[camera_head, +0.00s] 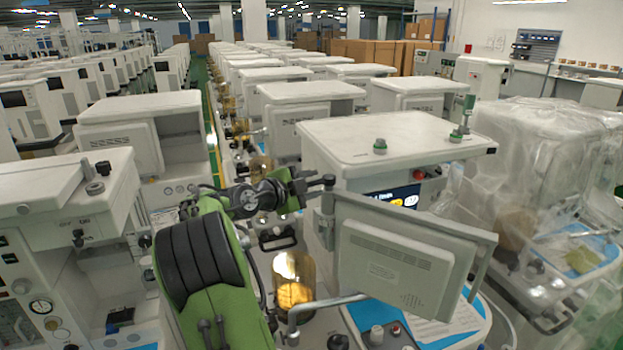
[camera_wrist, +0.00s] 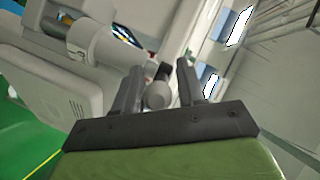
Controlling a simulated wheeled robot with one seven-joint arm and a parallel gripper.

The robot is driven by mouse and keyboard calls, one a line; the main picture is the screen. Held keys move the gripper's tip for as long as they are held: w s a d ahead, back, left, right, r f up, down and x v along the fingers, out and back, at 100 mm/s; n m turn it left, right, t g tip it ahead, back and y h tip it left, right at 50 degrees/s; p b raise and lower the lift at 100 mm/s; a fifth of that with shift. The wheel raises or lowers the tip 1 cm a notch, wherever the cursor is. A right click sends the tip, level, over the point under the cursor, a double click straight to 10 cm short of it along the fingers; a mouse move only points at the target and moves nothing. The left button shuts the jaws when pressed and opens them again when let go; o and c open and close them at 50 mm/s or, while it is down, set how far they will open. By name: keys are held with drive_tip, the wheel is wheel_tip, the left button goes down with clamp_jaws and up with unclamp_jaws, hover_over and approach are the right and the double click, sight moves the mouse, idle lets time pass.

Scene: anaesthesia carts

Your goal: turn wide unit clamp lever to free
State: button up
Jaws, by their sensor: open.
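The wide unit (camera_head: 395,135) is a white cart with a flat top, right of centre in the head view. Its monitor (camera_head: 395,260) faces away and hangs from a grey clamp (camera_head: 327,203) at its upper left corner. A small dark lever (camera_head: 325,180) sticks out at the top of the clamp, beside my gripper (camera_head: 306,184). In the wrist view my gripper (camera_wrist: 160,82) is open, with a rounded grey lever end (camera_wrist: 158,95) between its two dark fingers. I cannot tell whether the fingers touch it. The clamp's cylinder (camera_wrist: 95,45) is up and left.
An amber canister (camera_head: 293,282) and a bent grey tube (camera_head: 320,305) sit below the gripper. White carts stand in rows behind and at left. A plastic-wrapped cart (camera_head: 545,170) is at right. A green-floored aisle (camera_head: 212,140) runs back between the rows.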

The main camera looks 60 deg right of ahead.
drive_tip(key=shift+d, duration=0.35)
drive_tip(key=shift+w+f, duration=0.1)
drive_tip(key=shift+f, duration=0.05)
clamp_jaws()
